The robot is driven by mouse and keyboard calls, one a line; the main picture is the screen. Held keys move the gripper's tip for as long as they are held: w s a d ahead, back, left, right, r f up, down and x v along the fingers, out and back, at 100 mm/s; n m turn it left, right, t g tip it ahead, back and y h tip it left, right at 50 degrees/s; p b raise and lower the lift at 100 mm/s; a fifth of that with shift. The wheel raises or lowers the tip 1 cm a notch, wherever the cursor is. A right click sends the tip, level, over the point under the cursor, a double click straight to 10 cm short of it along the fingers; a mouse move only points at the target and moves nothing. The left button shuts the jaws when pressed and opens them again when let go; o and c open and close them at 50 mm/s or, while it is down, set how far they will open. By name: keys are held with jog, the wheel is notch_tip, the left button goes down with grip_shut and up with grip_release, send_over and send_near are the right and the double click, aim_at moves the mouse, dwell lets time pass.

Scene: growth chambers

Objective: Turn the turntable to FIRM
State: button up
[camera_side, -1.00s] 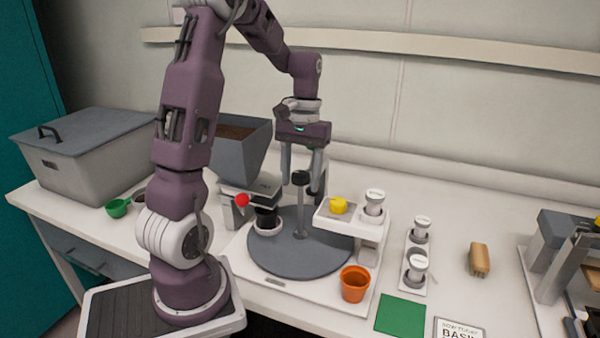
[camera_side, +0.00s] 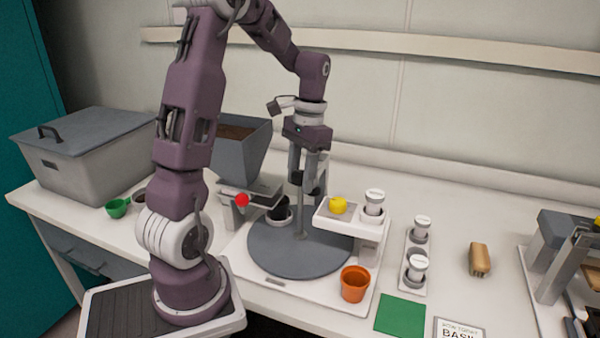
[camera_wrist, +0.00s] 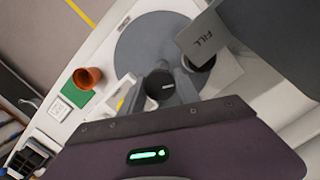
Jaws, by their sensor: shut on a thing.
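The turntable (camera_side: 280,258) is a round grey disc on a white base, and it also shows in the wrist view (camera_wrist: 135,45). A post rises from it, with a black knob (camera_wrist: 160,86) at the top of the handle. My gripper (camera_side: 308,186) is shut on the knob, above the rear part of the disc. The fingers partly hide the knob in the side view. A black pot (camera_side: 279,211) stands in a white ring at the disc's back left. In the wrist view a grey plate marked FILL (camera_wrist: 203,38) partly covers a dark pot opening. I see no FIRM label.
A grey hopper (camera_side: 240,150) with soil stands behind left. A white raised shelf (camera_side: 345,222) with a yellow piece (camera_side: 338,205) and a capped jar overhangs the disc's right. An orange pot (camera_side: 355,284) stands front right.

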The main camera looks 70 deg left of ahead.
jog(key=m, duration=0.6)
jog(key=shift+y, duration=0.4)
jog(key=m, duration=0.3)
jog(key=m+y, duration=0.1)
jog(key=m, duration=0.3)
jog(key=shift+t, duration=0.3)
jog(key=o, duration=0.8)
jog(key=shift+o, duration=0.2)
jog(key=shift+r, duration=3.5)
jog(key=s+d+r+n+t, duration=0.1)
jog(key=s+d+n+t, duration=0.1)
jog(key=d, duration=0.5)
jog(key=s+d+n+t+h, duration=0.1)
jog(key=s+d+n+t, duration=0.1)
jog(key=s+d+n, duration=0.2)
jog(key=s+d+r+n+t, duration=0.1)
jog(key=s+d+n, duration=0.3)
jog(key=d, duration=0.6)
jog(key=shift+s+d+r+t, duration=0.15)
jog(key=shift+s+r+t, duration=0.2)
jog(key=shift+s+t, duration=0.7)
